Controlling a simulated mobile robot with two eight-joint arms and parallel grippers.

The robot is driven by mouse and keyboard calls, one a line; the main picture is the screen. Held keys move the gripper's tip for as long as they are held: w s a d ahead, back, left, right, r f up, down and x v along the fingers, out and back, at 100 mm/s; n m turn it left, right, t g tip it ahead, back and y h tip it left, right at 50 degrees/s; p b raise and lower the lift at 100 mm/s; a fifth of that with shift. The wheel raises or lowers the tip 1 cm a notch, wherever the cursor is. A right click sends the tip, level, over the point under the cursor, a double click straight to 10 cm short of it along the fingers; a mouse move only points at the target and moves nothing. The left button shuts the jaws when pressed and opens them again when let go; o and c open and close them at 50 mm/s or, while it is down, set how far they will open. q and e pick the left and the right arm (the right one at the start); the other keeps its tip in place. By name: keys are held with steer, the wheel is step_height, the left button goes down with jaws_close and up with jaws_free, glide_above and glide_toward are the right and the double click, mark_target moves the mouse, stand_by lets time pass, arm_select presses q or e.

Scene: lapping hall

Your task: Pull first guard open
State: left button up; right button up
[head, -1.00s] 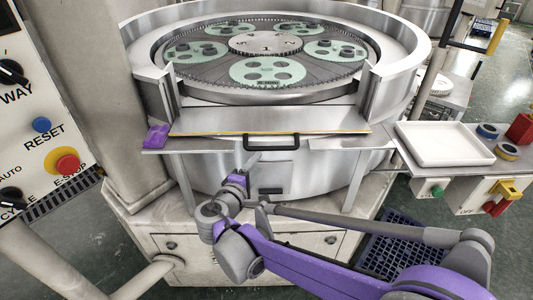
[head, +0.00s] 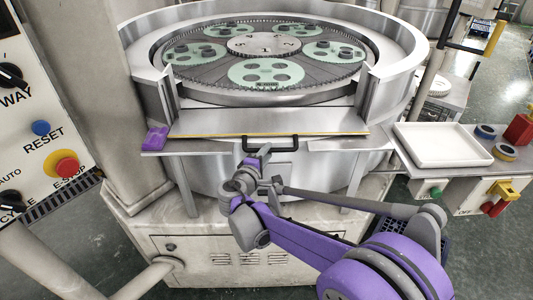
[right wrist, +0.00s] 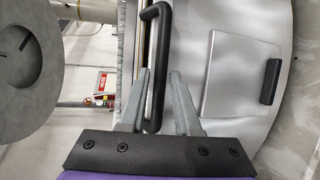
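The guard (head: 225,122) is a flat metal panel with a yellow strip along its front edge, at the front of the round lapping machine. Its black bar handle (head: 288,148) sits at the middle of that edge. My right gripper (head: 264,149) is at the handle from below. In the right wrist view the handle (right wrist: 155,60) passes between the two grey fingers of my right gripper (right wrist: 160,82). The fingers are apart, with a clear gap beside the bar on the right finger's side. My left gripper is not in view.
A purple object (head: 155,138) lies on the ledge left of the guard. A white tray (head: 443,145) and blue-and-yellow rings stand on the right shelf. A control panel with an E-stop (head: 62,164) is at the left. Toothed plate and green carriers lie behind the guard.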

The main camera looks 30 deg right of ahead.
jaws_close()
stand_by(1.1)
